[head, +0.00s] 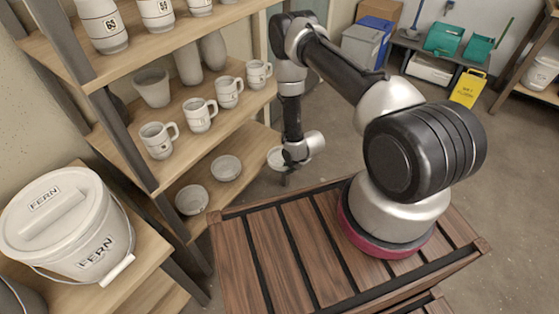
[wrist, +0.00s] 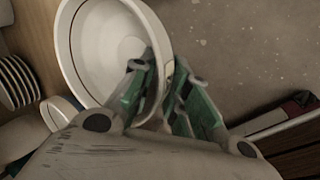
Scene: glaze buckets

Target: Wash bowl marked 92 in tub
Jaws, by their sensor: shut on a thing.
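A white bowl (wrist: 88,45) fills the upper left of the wrist view, seen into its hollow. My gripper (wrist: 163,72) has its green fingers shut on the bowl's rim, one finger inside and one outside. In the head view the bowl (head: 275,158) shows at the right end of the lower shelf, partly behind my wrist, and the fingers are hidden. I cannot read any mark on it. Two more white bowls, one nearer (head: 192,199) and one farther (head: 226,168), sit on the lower shelf. I cannot make out a wash tub.
The wooden rack holds marked mugs (head: 199,115) and jars (head: 102,24) above the bowls. A lidded FERN bucket (head: 68,225) stands at the left. A yellow wet-floor sign (head: 468,89) and bins (head: 364,48) stand at the back.

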